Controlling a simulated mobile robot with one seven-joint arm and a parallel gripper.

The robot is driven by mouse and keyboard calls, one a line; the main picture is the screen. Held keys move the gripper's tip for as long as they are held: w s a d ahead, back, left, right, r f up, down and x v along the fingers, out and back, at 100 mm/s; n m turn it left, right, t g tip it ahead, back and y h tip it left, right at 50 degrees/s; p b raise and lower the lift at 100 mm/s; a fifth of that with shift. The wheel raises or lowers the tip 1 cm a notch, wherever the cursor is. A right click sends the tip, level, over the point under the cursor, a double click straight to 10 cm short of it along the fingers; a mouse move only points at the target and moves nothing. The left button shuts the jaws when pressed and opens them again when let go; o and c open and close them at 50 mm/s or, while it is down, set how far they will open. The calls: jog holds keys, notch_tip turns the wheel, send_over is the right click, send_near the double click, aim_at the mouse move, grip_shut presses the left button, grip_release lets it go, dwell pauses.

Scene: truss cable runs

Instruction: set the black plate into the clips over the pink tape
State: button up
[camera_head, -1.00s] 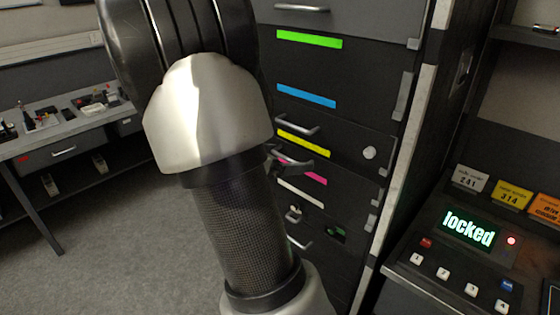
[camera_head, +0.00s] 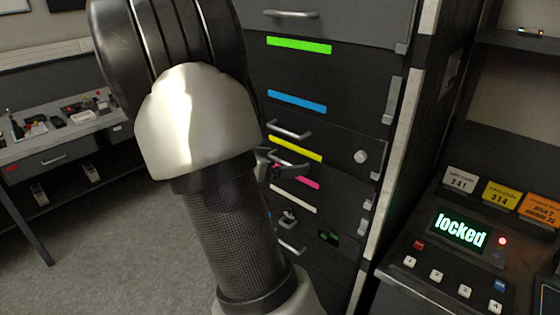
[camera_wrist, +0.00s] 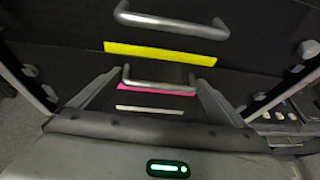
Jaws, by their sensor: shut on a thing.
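My gripper (camera_wrist: 157,82) is at the cabinet front, its two fingers coming in from either side. It is shut on a grey metal handle (camera_wrist: 158,84), with one fingertip near each end. In the head view my gripper (camera_head: 283,167) shows beside the arm, just above the pink tape (camera_head: 300,180). The pink tape (camera_wrist: 178,93) also shows in the wrist view, partly behind the handle. The black plate's outline cannot be told from the dark cabinet front. I cannot tell whether it is seated, and no clips can be made out clearly.
Yellow tape (camera_head: 295,147) lies above and white tape (camera_head: 292,199) below. A bar handle (camera_head: 290,130) and a pale knob (camera_head: 361,157) stick out nearby. A console (camera_head: 440,265) reading "locked" stands at right. A workbench (camera_head: 55,140) is at left, with open floor before it.

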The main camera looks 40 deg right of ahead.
jog(key=shift+f+b, duration=0.55)
jog(key=shift+f, duration=0.25)
dwell(0.9)
jog(key=shift+s+d+f, duration=0.15)
jog(key=shift+s+d, duration=0.1)
jog(key=shift+s, duration=0.05)
dwell(1.0)
jog(key=o, duration=1.6)
jog(key=shift+w+a, duration=0.1)
jog(key=shift+a, duration=0.05)
jog(key=f+p+v, duration=0.1)
jog(key=v, duration=0.7)
jog(key=p+v, duration=0.2)
jog(key=v, duration=0.5)
jog(key=a+f+p+v, duration=0.1)
jog(key=v, duration=0.7)
jog(key=shift+s+a+f, duration=0.25)
jog(key=shift+a, duration=0.1)
